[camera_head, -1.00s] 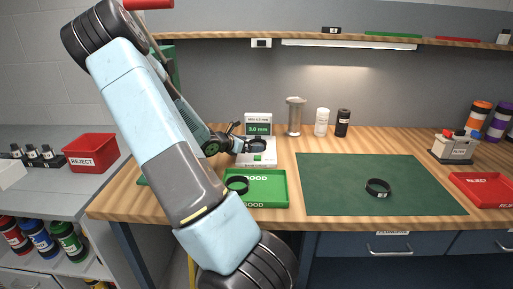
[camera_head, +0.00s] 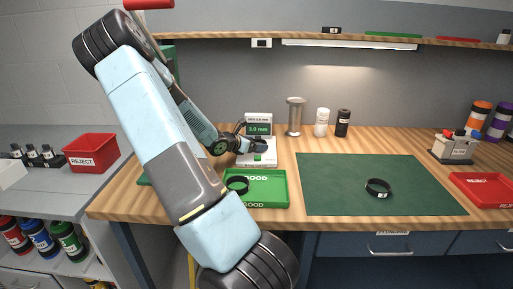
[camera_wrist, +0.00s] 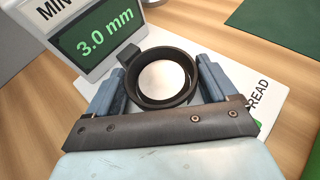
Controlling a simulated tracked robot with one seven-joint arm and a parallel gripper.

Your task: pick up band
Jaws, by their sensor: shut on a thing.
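A black band (camera_wrist: 144,96) sits on the white gauge base, between the two fingers of my gripper (camera_wrist: 163,82) in the wrist view. My gripper is shut on this band, with a finger on either side. In the head view my gripper (camera_head: 245,144) reaches over the gauge (camera_head: 256,161), and this band (camera_head: 259,147) shows small and partly hidden. A second black band (camera_head: 236,185) lies in the green GOOD tray (camera_head: 270,201). A third black band (camera_head: 377,187) with a small white tag lies on the green mat (camera_head: 330,175).
The gauge display (camera_wrist: 105,33) reads 3.0 mm and stands close to my fingers. A red reject tray (camera_head: 484,187) is at right. Most of the mat is clear.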

